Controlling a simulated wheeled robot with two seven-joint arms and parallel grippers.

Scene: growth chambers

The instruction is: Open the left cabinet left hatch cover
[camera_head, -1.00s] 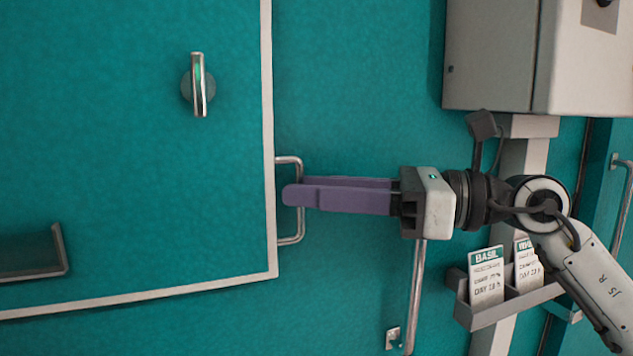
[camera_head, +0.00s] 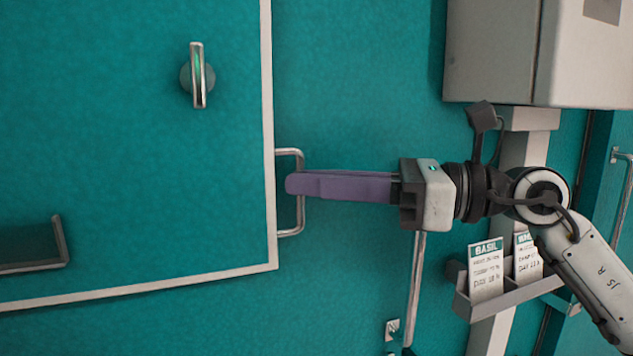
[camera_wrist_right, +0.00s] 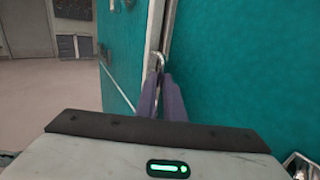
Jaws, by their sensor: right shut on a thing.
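The hatch cover (camera_head: 130,150) is a teal panel with a pale border, filling the left of the head view. My right gripper (camera_head: 291,184), with purple fingers, comes from the right and is shut on the upright bar of the handle. The fingers hide the bar's middle. In the wrist view, the fingers (camera_wrist_right: 160,84) reach the handle. My left gripper is not in view.
A round-based latch (camera_head: 197,76) sits on the panel, and a dark ledge (camera_head: 32,246) lies lower left. A grey box (camera_head: 540,55) hangs upper right. A holder (camera_head: 505,299) with labelled cards is below my right arm. Open floor (camera_wrist_right: 45,95) shows in the wrist view.

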